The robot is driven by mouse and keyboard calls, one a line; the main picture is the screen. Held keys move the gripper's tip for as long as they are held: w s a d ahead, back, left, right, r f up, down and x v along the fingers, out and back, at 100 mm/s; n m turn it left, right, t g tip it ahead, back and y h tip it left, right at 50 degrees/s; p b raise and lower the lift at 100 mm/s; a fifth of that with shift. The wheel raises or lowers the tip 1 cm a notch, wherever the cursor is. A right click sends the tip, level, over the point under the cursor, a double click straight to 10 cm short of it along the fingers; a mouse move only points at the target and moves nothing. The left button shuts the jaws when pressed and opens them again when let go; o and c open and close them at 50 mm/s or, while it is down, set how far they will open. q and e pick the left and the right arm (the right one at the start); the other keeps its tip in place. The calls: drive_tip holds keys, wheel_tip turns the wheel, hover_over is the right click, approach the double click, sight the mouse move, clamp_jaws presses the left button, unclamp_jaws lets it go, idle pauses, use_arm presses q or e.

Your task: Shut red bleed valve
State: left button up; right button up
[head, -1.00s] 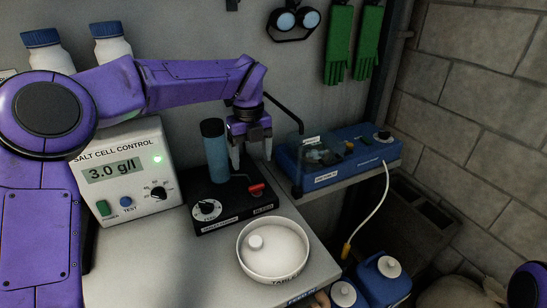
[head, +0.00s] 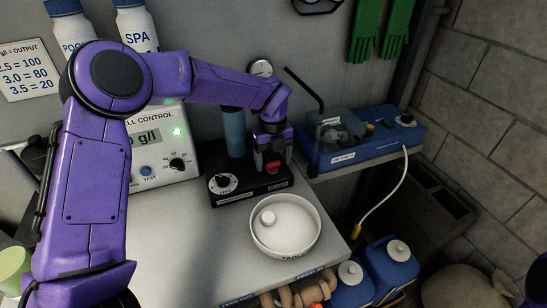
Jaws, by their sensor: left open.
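The red bleed valve handle (head: 272,167) sits at the right end of the black feeder base (head: 248,187), in front of the blue-grey upright cylinder (head: 234,132). My left gripper (head: 273,160) is open, pointing down, right at the red handle. Its fingers appear to stand to either side of the handle; whether they touch it I cannot tell. The gripper and wrist hide part of the base behind the handle. My right gripper is out of view.
The salt cell control box (head: 160,150) is to the left, partly behind my arm. A blue device (head: 360,146) sits on a shelf to the right. Blue jugs (head: 388,270) stand below the counter.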

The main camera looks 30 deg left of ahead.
use_arm(q)
drive_tip(key=shift+s+r, duration=0.1)
drive_tip(key=shift+s, duration=0.1)
drive_tip(key=shift+c, duration=1.2)
drive_tip(key=shift+w, duration=0.1)
drive_tip(key=c, duration=0.8)
drive_tip(key=shift+m, duration=0.3)
drive_tip(key=m+p, duration=0.1)
drive_tip(key=m, duration=0.2)
drive_tip(key=shift+m+p, duration=0.35)
drive_tip(key=shift+m, duration=0.05)
drive_tip(key=m+p, duration=0.2)
drive_tip(key=m, duration=0.2)
drive_tip(key=shift+a, duration=0.1)
drive_tip(key=m+p, duration=0.3)
drive_tip(key=m, duration=0.2)
drive_tip(key=shift+m, duration=0.4)
drive_tip(key=shift+m+p, duration=0.9)
drive_tip(key=shift+m, duration=0.9)
drive_tip(key=shift+f, duration=0.2)
